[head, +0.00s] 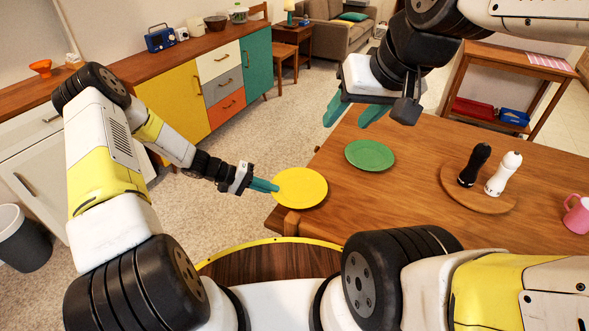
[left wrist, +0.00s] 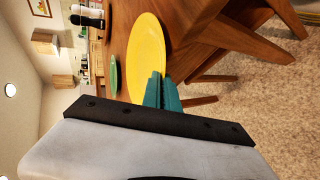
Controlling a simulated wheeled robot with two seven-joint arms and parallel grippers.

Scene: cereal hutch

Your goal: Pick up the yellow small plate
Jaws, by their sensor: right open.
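The yellow small plate (head: 300,187) is at the near left corner of the wooden table, its left rim reaching past the table edge. My left gripper (head: 264,185) is at that left rim, its teal fingers close together and shut on it. In the left wrist view the plate (left wrist: 147,55) shows edgeward, its rim running between the fingers (left wrist: 162,92). I cannot tell whether the plate touches the table. My right gripper (head: 355,112) is open and empty, above the far left edge of the table, beyond the green plate.
A green plate (head: 370,155) lies behind the yellow one on the table (head: 420,210). A round wooden board (head: 472,197) holds a black mill (head: 474,165) and a white mill (head: 503,173). A pink mug (head: 578,214) stands at the right. The table between plates and board is clear.

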